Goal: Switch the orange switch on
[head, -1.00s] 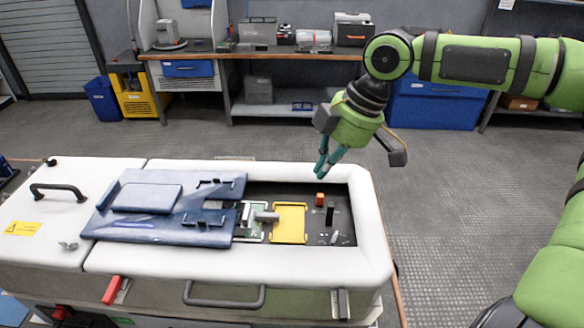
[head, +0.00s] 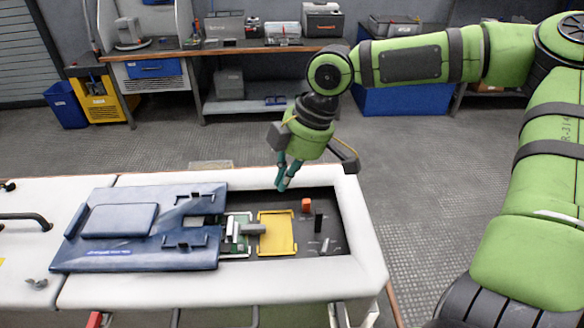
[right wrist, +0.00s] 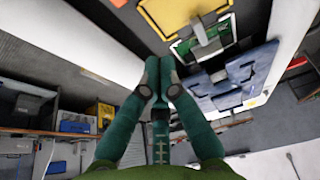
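The orange switch (head: 306,205) is a small block standing on the dark panel inside the white-rimmed cabinet (head: 362,240), in the head view. My left gripper is not in view.
A black switch (head: 318,222) and small silver levers (head: 325,245) stand near the orange switch. A yellow plate (head: 277,232), a green circuit board (head: 237,228) and a blue cover (head: 140,228) lie to the left. A workbench (head: 230,50) stands behind.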

